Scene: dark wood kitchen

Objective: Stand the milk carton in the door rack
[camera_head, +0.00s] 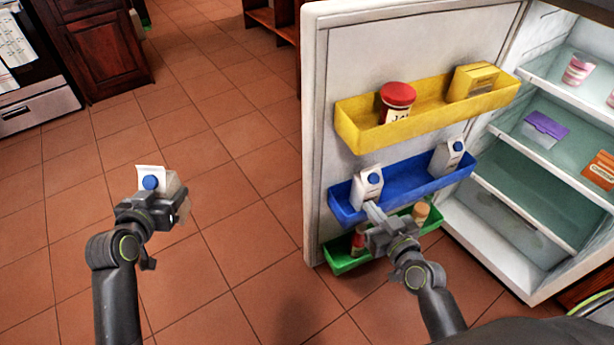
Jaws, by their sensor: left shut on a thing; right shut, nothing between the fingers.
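The open fridge door has a yellow rack (430,125), a blue rack (408,194) and a green rack (345,266). Two similar white cartons with blue caps stand in the blue rack, one at its left part (367,187) and one at its right end (446,158). My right gripper (374,213) is shut and empty in front of the blue rack, by the left carton. Whether it touches is unclear.
The yellow rack holds a red-lidded jar (397,100) and a yellow box (473,82). The green rack holds a red bottle (358,241) and a tan-topped item (420,212). Fridge shelves (525,140) lie right. Blue-rack space between the cartons is free.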

